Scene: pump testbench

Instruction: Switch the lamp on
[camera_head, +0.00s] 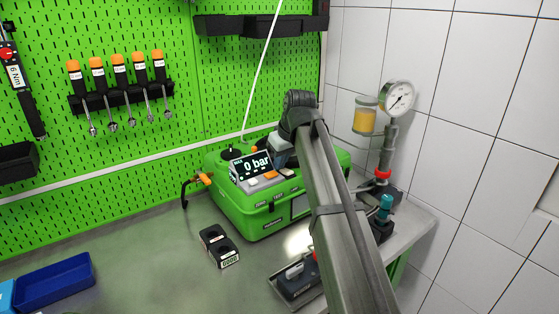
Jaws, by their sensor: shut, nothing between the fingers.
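No lamp can be made out for certain in the camera head view. A green pump test unit (262,215) stands on the bench, with a tilted display (252,165) reading "0 bar". White and orange buttons (262,177) sit along the display's lower edge. My arm reaches up from the bottom right, and my gripper (278,160) is just right of the display, above the unit's top. It is shut and empty. The fingertips are small and partly hidden, so I cannot tell whether they touch anything.
A pressure gauge (397,97) and yellow-filled jar (365,116) stand on the right. A black block (220,246) lies in front of the unit; a blue tray (54,280) is at lower left. Several orange-handled tools (118,60) hang behind. The bench's left middle is clear.

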